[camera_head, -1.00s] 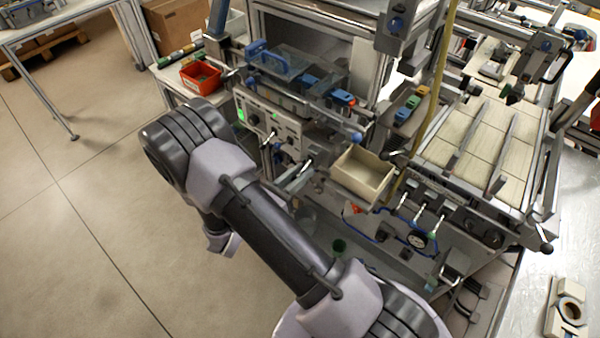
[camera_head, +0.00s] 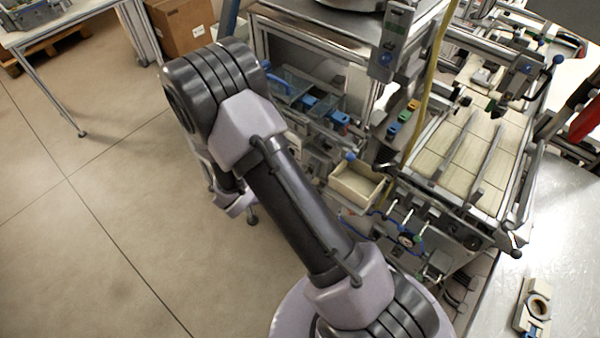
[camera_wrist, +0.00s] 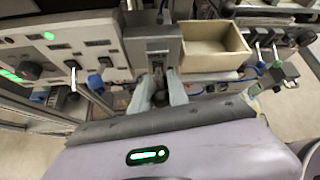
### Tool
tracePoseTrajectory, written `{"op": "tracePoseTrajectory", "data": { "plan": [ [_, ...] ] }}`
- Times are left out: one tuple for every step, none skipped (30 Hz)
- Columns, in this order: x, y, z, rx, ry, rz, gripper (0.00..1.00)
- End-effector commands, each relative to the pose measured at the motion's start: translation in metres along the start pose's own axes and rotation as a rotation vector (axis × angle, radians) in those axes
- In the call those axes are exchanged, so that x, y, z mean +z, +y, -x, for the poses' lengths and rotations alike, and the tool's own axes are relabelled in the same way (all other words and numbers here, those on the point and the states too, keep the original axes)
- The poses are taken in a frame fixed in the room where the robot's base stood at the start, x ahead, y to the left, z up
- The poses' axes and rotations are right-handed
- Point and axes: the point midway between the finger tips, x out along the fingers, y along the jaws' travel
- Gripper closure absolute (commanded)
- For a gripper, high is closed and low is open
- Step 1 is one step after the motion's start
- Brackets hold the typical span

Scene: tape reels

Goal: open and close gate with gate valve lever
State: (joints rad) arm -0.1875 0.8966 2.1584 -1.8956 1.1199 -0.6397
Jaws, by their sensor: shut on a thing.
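In the wrist view my gripper (camera_wrist: 161,92) has its two pale fingers close together. They are around a narrow grey lever (camera_wrist: 158,72) below a metal block (camera_wrist: 152,42), and only its upper part shows. I take this to be the gate valve lever; its lower end is hidden between the fingers. In the head view my arm crosses in front of the machine and hides my gripper and the lever. I cannot tell whether the gate is open or shut.
A control panel (camera_wrist: 70,48) with knobs is left of the gripper. A cream bin (camera_wrist: 213,48) is close on the right; it also shows in the head view (camera_head: 357,186). Small valves (camera_wrist: 275,65) and blue tubing are further right. Floor at the left (camera_head: 80,220) is free.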

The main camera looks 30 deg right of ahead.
Motion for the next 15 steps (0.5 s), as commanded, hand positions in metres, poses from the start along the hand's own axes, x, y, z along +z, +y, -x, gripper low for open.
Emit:
{"op": "tracePoseTrajectory", "data": {
  "plan": [
    [0.0031,-0.0011,0.0013,0.002,0.014,0.000,1.00],
    [0.0031,-0.0009,0.0013,0.004,0.024,0.001,1.00],
    [0.0033,-0.0010,0.0013,0.006,0.034,0.002,1.00],
    [0.0033,-0.0009,0.0013,0.007,0.041,0.003,1.00],
    [0.0032,-0.0009,0.0012,0.009,0.047,0.004,1.00],
    [0.0032,-0.0010,0.0011,0.009,0.053,0.004,1.00],
    [0.0033,-0.0011,0.0009,0.010,0.057,0.004,1.00],
    [0.0032,-0.0012,0.0008,0.010,0.060,0.004,1.00],
    [0.0031,-0.0012,0.0007,0.011,0.064,0.004,1.00],
    [0.0030,-0.0011,0.0006,0.011,0.066,0.005,1.00],
    [0.0029,-0.0011,0.0006,0.011,0.067,0.005,1.00],
    [0.0028,-0.0010,0.0005,0.012,0.068,0.005,1.00],
    [0.0027,-0.0010,0.0005,0.012,0.068,0.005,1.00],
    [0.0027,-0.0010,0.0004,0.012,0.069,0.005,1.00],
    [0.0026,-0.0009,0.0004,0.012,0.068,0.005,1.00]
  ]
}}
